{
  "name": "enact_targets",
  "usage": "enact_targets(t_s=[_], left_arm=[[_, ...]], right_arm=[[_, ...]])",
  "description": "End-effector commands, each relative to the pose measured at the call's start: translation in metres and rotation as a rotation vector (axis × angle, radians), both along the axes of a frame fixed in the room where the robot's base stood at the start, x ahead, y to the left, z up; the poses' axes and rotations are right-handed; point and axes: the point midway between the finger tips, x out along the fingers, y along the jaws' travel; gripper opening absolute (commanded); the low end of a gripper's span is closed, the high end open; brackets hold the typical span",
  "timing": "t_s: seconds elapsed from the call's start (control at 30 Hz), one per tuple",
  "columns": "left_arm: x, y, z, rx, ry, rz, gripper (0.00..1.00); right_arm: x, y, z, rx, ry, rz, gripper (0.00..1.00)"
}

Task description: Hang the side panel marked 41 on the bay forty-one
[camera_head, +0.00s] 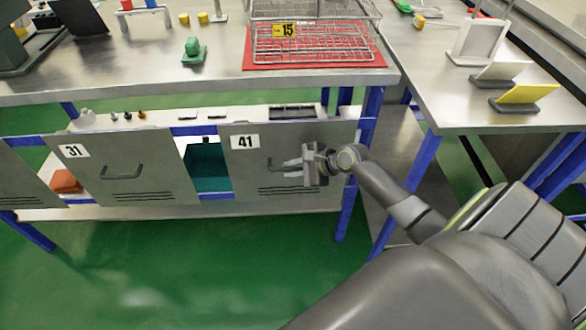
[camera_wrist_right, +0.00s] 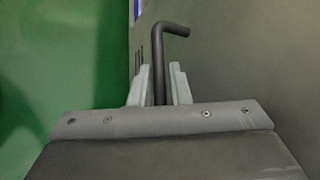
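The grey side panel marked 41 (camera_head: 245,170) stands upright against the front of the bench's lower shelf, to the right of the panel marked 31 (camera_head: 150,150). Its top edge is near the level of the blue rail; whether it is hooked on is hidden. My right gripper (camera_head: 290,168) is at the panel's dark bar handle. In the right wrist view the handle (camera_wrist_right: 172,27) runs between the two fingers of the gripper (camera_wrist_right: 162,80), with narrow gaps beside it, so the fingers look open around it. My left gripper is out of view.
A blue table leg (camera_head: 367,120) stands just right of the panel. A teal bin (camera_head: 206,168) shows in the gap between the panels. A wire basket (camera_head: 310,45) sits on the bench above. The green floor (camera_head: 180,270) in front is clear.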

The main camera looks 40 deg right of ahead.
Motion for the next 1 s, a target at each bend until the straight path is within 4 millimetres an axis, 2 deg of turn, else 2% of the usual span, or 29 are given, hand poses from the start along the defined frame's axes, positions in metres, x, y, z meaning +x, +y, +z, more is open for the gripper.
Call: enact_targets(t_s=[0.03, 0.1, 0.13, 1.0], left_arm=[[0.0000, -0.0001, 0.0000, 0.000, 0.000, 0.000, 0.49], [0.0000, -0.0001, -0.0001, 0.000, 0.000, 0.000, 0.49], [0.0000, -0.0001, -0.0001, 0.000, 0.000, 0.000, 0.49], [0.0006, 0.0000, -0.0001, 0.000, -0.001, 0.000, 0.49]], right_arm=[[-0.0001, 0.0000, -0.0001, 0.000, 0.000, 0.000, 0.10], [-0.0001, 0.0000, -0.0002, 0.000, 0.000, 0.000, 0.01], [-0.0001, 0.0000, -0.0002, 0.000, 0.000, 0.000, 0.00], [-0.0006, -0.0001, -0.0007, -0.001, 0.001, 0.000, 0.00]])
